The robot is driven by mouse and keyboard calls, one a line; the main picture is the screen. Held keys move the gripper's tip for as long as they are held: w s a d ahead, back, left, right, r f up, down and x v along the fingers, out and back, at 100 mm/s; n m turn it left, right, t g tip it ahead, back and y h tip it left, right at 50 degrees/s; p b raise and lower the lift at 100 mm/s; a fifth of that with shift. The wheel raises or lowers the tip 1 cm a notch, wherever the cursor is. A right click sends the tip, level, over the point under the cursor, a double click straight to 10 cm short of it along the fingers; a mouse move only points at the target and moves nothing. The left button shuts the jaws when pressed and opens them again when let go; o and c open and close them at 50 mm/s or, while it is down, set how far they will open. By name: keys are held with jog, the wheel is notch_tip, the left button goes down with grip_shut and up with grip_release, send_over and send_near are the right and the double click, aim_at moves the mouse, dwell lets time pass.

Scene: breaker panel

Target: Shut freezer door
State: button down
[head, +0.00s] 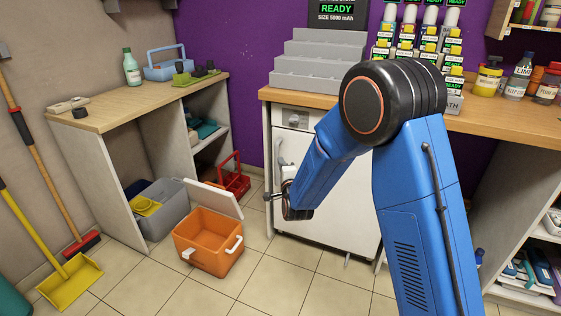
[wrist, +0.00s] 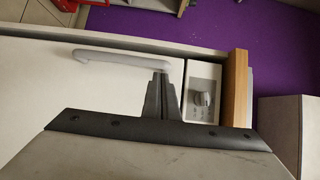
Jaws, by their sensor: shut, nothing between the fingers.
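The freezer is a white cabinet under the counter, and its door (head: 330,205) is partly hidden behind my arm in the head view. The door face (wrist: 40,85) also shows in the wrist view, with a pale bar handle (wrist: 105,57) along one edge. The door looks flush or nearly flush with the body; I cannot tell whether a small gap remains.
A control panel with a knob (wrist: 202,99) sits beside the door, below the wooden counter (head: 290,97). An orange cooler (head: 208,240) with its lid up stands on the floor to the left. A red caddy (head: 234,182) sits behind it.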

jog(key=v, duration=0.6)
jog(key=shift+s, duration=0.2)
jog(key=s+d+r+n+g+h, duration=0.1)
jog(key=s+d+r+n+g, duration=0.35)
jog(key=d, duration=0.45)
jog(key=s+d+r+n+g+h, duration=0.1)
jog(key=s+d+r+n+g, duration=0.15)
jog(key=s+d+r, duration=0.5)
jog(key=s+d+n+g+h, duration=0.1)
jog(key=s+d, duration=0.4)
jog(key=s, duration=0.6)
jog(key=s+d+f+n+g, duration=0.1)
jog(key=s+d+n, duration=0.3)
jog(key=s, duration=0.7)
jog(key=s+d+f+n+g+h, duration=0.1)
jog(key=s+d+n+g, duration=0.2)
jog(key=s+d, duration=0.4)
jog(key=s, duration=0.4)
jog(key=shift+s+d+g+h, duration=0.2)
jog(key=shift+s+g+h, duration=0.1)
